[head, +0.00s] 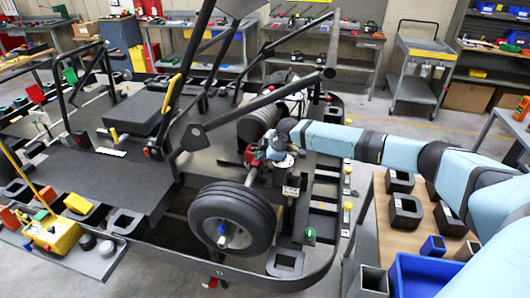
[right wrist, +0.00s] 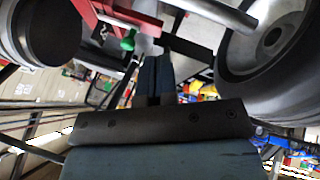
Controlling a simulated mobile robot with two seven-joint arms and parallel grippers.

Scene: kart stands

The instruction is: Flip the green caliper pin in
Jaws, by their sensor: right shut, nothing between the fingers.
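The green caliper pin (right wrist: 128,42) shows in the right wrist view, below the red caliper (right wrist: 112,14) and a little left of my fingertips. In the head view the red caliper (head: 250,156) sits by the axle, behind the front wheel (head: 232,218); I cannot make out the pin there. My right gripper (right wrist: 155,62) is shut and empty, its fingers pointing at the area beside the pin. They look close to it, but I cannot tell whether they touch. In the head view my right gripper (head: 262,157) is at the caliper, its fingers mostly hidden. My left gripper is out of view.
The wheel also fills the upper right of the wrist view (right wrist: 275,45). Black kart frame bars (head: 255,108) cross close to the arm. A wooden table (head: 410,240) with black blocks and a blue bin (head: 425,277) stands at the right.

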